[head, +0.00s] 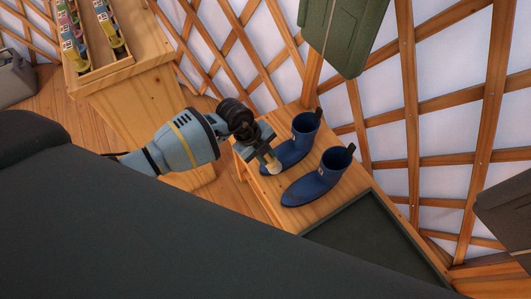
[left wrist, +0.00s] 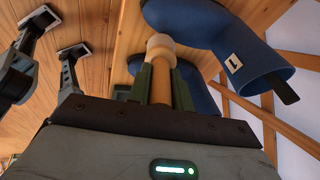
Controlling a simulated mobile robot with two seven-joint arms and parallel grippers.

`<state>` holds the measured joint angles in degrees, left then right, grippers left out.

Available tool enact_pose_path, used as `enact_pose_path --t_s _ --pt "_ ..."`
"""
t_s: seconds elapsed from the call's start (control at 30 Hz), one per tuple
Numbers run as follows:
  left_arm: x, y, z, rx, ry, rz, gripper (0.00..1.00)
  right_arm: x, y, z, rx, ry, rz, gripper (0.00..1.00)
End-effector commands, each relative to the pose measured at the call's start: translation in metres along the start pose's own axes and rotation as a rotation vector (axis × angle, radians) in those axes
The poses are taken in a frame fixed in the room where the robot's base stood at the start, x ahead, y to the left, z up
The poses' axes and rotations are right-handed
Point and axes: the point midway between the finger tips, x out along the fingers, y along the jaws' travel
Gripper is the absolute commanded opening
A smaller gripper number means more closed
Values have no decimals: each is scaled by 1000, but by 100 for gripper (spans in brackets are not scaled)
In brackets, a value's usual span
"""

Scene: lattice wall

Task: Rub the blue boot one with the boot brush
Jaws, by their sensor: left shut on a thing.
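Two blue boots stand side by side on a wooden bench, toes to the lower left. Blue boot one (head: 301,139) is the farther one in the head view; its label "1" shows in the left wrist view, where this boot (left wrist: 208,30) is large at the top. The other boot (head: 318,182) is nearer. My left gripper (head: 266,155) is shut on the boot brush (head: 273,167), which points down with its pale head at boot one's toe. In the left wrist view the brush (left wrist: 160,72) stands between the fingers. I cannot tell whether it touches the boot.
The bench (head: 262,203) also bears a dark tray (head: 365,240) on its near side. A wooden counter (head: 125,80) with a rack of colourful containers stands at the upper left. The lattice wall (head: 458,105) rises behind the boots. A dark green object (head: 345,32) hangs above them.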

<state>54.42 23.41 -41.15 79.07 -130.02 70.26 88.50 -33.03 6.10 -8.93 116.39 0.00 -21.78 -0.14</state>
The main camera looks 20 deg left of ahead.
Motion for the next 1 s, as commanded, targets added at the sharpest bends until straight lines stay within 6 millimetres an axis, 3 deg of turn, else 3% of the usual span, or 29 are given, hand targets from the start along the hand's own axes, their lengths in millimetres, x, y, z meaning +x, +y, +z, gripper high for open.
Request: enact_pose_path --t_s 0.63,1.0 --pt "8 2 4 0 -1 0 0 2 0 4 1 -6 -1 36" --pt "1 -1 25 -1 -2 0 0 3 0 6 1 -7 -1 36"
